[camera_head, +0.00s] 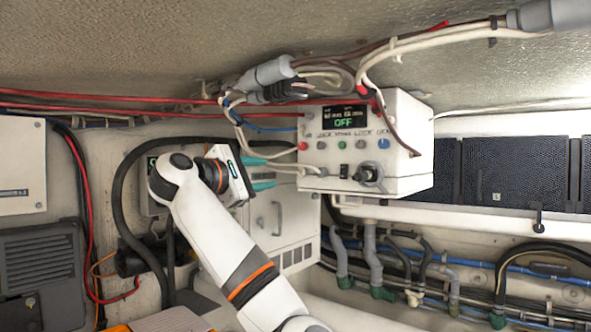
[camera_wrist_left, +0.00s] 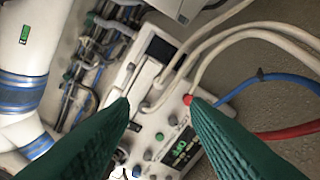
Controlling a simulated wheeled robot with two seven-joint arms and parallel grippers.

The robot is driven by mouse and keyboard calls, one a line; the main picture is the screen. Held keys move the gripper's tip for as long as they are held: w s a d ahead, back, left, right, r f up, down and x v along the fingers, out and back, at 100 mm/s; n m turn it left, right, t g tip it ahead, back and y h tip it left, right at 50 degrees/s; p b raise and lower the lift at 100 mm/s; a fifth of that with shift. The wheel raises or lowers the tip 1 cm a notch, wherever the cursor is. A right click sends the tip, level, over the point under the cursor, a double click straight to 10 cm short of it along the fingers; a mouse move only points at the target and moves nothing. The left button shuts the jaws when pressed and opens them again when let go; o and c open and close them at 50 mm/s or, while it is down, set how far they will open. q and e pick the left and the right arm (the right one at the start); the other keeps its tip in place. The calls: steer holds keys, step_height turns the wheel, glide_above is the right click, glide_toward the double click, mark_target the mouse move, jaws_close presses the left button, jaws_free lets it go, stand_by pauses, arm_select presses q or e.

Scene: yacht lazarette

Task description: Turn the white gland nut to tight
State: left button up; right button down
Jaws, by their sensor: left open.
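A white control box (camera_head: 408,150) hangs on the wall with a small display reading OFF and a row of coloured buttons. A small white fitting that looks like the gland nut (camera_head: 321,171) sits low on its front left, with a white cable running into it. My left gripper (camera_head: 270,173) is open, its two teal fingers pointing right toward this fitting, apparently short of it. In the left wrist view, the open fingers (camera_wrist_left: 158,101) frame the box, and a pale cable end, likely the gland nut (camera_wrist_left: 148,107), shows between them. My right gripper is not in view.
A dark rotary knob (camera_head: 369,173) stands out on the box right of the fitting. White cables (camera_head: 280,163) loop close to the fingers. A white cabinet (camera_head: 290,225) is below, and hoses (camera_head: 375,260) run along the lower right.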

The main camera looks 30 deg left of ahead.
mark_target(301, 172)
arm_select(q)
steer(key=w+p, duration=0.2)
steer(key=w, duration=0.1)
steer(key=w+p, duration=0.2)
steer(key=w, duration=0.2)
steer(key=w+d+p, duration=0.1)
steer(key=w+p, duration=0.2)
steer(key=w, duration=0.1)
steer(key=shift+r, duration=0.15)
steer(key=shift+w+f, duration=0.2)
steer(key=shift+w, duration=0.4)
